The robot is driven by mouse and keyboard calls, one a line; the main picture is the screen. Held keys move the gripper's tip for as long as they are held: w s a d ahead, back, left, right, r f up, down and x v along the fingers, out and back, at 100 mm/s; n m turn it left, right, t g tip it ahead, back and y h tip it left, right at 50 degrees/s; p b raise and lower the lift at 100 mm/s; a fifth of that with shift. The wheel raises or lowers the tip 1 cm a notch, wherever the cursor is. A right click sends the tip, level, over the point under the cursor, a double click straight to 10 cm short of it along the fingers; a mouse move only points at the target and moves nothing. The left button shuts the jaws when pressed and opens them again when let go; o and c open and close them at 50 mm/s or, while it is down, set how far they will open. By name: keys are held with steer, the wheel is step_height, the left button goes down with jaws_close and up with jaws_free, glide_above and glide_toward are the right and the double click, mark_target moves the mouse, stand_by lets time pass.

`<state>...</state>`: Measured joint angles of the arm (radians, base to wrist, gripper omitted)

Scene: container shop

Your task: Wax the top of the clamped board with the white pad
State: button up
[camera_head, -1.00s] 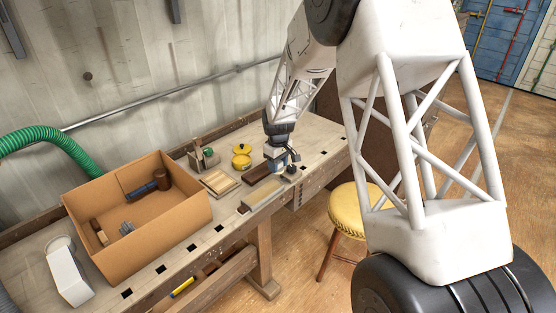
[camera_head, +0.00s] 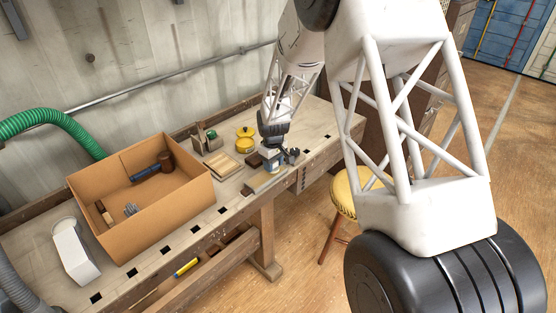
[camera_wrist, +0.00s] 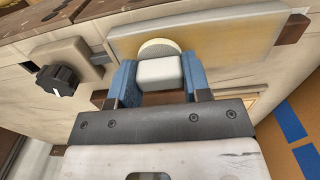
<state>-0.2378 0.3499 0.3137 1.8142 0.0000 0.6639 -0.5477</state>
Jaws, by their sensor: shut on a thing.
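My gripper (camera_wrist: 160,80) has its blue fingers shut on the white pad (camera_wrist: 159,71), a white block with a round cream face beyond it. The clamped board (camera_wrist: 225,38) is the tan slab crossing the upper part of the wrist view; the pad overlaps its near edge there. I cannot tell whether the pad touches the board. In the head view my gripper (camera_head: 271,160) is low over the bench beside the board (camera_head: 262,185), which lies along the front edge. My gripper hides part of the board there. A black clamp knob (camera_wrist: 58,80) is left of the pad.
A yellow tin (camera_head: 245,144) and a wooden caddy (camera_head: 207,141) stand behind the board. A flat light panel (camera_head: 223,166) lies to its left. A cardboard box (camera_head: 160,218) with tools fills the bench further left. A yellow stool (camera_head: 343,193) stands at the right.

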mark_target(265, 176)
steer(key=shift+s+a, duration=1.1)
steer(key=shift+a, duration=0.05)
steer(key=shift+s+a+f, duration=0.1)
steer(key=shift+s+a, duration=2.8)
steer(key=shift+s, duration=0.1)
steer(key=shift+w+d, duration=0.35)
steer(key=shift+w, duration=0.05)
steer(key=shift+w+d, duration=2.1)
steer(key=shift+w, duration=0.05)
steer(key=shift+w+d, duration=0.5)
steer(key=shift+d, duration=0.05)
steer(key=shift+w+d, duration=2.65)
step_height(265, 176, up, 8)
